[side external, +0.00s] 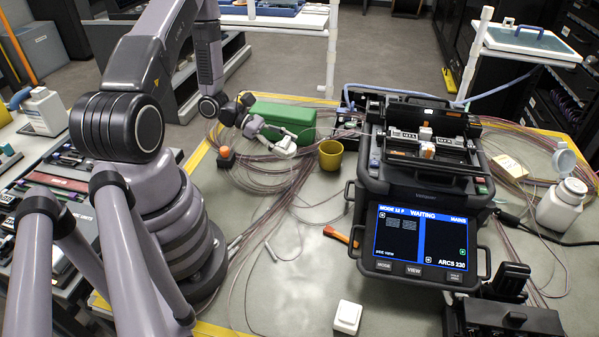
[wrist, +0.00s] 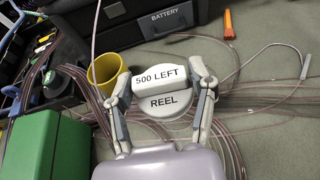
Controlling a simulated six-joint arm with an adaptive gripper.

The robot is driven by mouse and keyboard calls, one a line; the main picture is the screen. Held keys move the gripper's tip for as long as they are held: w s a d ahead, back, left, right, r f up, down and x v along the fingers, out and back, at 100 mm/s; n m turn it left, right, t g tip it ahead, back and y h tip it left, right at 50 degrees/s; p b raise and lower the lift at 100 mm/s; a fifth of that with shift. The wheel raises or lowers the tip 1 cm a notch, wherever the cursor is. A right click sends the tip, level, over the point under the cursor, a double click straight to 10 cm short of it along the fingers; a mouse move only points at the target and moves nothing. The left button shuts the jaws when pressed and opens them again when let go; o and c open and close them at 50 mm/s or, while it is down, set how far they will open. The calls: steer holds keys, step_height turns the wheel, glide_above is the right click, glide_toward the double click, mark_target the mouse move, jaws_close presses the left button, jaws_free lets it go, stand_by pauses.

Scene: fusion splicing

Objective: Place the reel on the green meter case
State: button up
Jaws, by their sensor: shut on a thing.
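My gripper (wrist: 162,92) is shut on the white reel (wrist: 165,104), which bears the labels "500 LEFT" and "REEL". In the side external view the reel (side external: 284,146) is at the tips of my gripper (side external: 272,137), in front of the green meter case (side external: 280,117). The green meter case (wrist: 45,143) is at the lower left in the wrist view, beside my gripper and apart from the reel. Its top is bare in the side external view. I cannot tell exactly how high the reel is above the table.
A yellow cup (side external: 331,154) stands just right of the reel. The black fusion splicer (side external: 425,190) with a lit screen stands farther right. Loose fibre coils (side external: 255,175) lie on the table under my gripper. A small white box (side external: 347,317) is at the front.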

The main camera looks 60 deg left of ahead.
steer(key=w+a+r+n+t+y, duration=0.35)
steer(key=w+a+n, duration=0.2)
steer(key=a, duration=0.25)
step_height(320, 180, up, 4)
steer(key=n+t+y, duration=0.2)
steer(key=n+y, duration=0.2)
steer(key=y, duration=0.3)
glide_above(282, 110)
step_height(282, 110, down, 3)
steer(key=shift+n, duration=0.35)
steer(key=shift+f, duration=2.2)
steer(key=o, duration=1.1)
steer(key=shift+f, duration=0.1)
steer(key=shift+o, duration=0.2)
